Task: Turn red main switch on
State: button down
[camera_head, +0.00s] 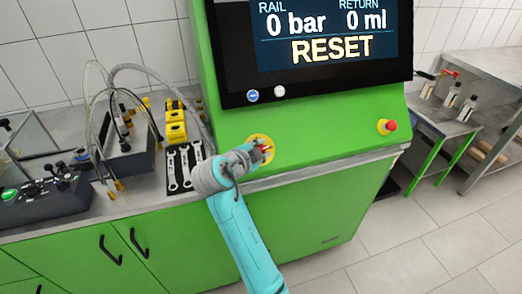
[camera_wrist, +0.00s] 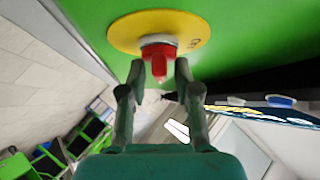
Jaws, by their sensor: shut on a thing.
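The red main switch (camera_wrist: 159,63) sits on a round yellow plate (camera_wrist: 140,31) on the green panel. In the head view the red of the switch (camera_head: 266,148) shows a little in front of its yellow plate (camera_head: 262,139). My gripper (camera_wrist: 160,75) is at the switch, with one finger on each side of the red handle, shut on it. In the head view my gripper (camera_head: 262,150) hides part of the switch and plate. The marks on the plate are too small to read.
A screen (camera_head: 325,45) reading "0 bar", "0 ml" and "RESET" is above the switch. A red emergency button (camera_head: 390,126) is at the panel's right. Wrenches (camera_head: 185,167), yellow blocks (camera_head: 175,125) and hoses (camera_head: 95,110) are on the left counter.

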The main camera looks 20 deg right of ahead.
jog(key=shift+w+m+g, duration=0.1)
jog(key=shift+m+g, duration=0.8)
jog(key=shift+m, duration=0.2)
jog(key=shift+y, duration=0.3)
jog(key=c, duration=1.2)
grip_release()
jog(key=shift+f, duration=0.1)
jog(key=shift+o, duration=0.2)
jog(key=v, duration=1.2)
jog(key=shift+a, duration=0.15)
